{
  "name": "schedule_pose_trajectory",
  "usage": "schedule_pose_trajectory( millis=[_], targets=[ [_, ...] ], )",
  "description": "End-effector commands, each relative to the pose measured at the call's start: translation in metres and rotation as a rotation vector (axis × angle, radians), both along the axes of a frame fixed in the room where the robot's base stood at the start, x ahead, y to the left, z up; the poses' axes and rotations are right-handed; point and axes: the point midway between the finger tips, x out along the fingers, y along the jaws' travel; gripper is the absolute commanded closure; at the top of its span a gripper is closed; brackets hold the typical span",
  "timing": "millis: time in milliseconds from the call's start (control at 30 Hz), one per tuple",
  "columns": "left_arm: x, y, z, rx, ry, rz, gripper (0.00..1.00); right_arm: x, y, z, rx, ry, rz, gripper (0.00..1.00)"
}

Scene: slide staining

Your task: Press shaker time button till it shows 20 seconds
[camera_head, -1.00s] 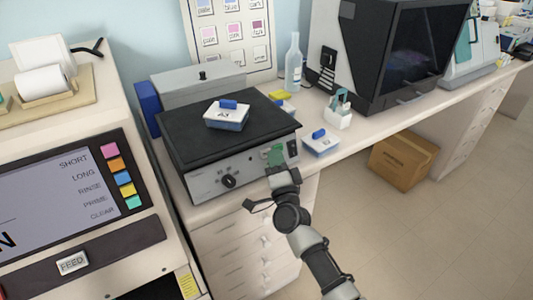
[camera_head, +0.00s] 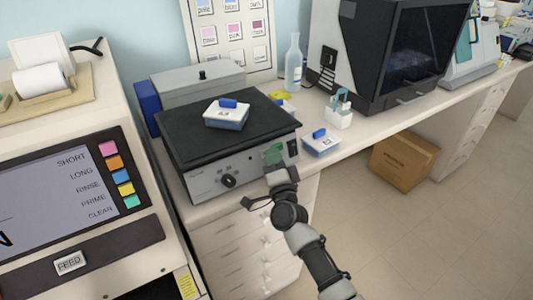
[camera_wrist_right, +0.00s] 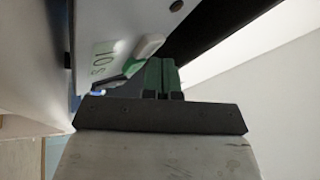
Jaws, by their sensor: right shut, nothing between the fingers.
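The shaker (camera_head: 203,187) is a grey box with a black top platform, a dial and a front panel. A white and blue box sits on its platform. In the right wrist view its panel display (camera_wrist_right: 105,58) reads "10 s" in green, seen sideways. A white button (camera_wrist_right: 149,45) and a green button (camera_wrist_right: 132,67) stick out beside it. My right gripper (camera_head: 273,156) is shut and empty at the right part of the panel. Its green fingertips also show in the right wrist view (camera_wrist_right: 161,74), close beside the buttons; I cannot tell whether they touch. My left gripper is out of view.
A second white and blue box (camera_head: 321,145) and a white holder (camera_head: 339,113) stand right of the shaker on the bench. A clear bottle (camera_head: 293,64) stands behind. A large machine with a screen (camera_head: 50,200) is at the left. A cardboard box (camera_head: 403,160) lies on the floor.

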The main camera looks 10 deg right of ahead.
Motion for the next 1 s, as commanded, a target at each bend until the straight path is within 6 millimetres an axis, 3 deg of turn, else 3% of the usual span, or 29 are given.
schedule_pose_trajectory(
  millis=[633,1000],
  targets=[
    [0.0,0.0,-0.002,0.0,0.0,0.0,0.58,0.003,0.001,-0.001,0.0,0.0,0.0,1.0],
    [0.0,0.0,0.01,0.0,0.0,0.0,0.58,-0.009,-0.004,0.005,-0.001,0.001,-0.001,1.0]
  ],
)
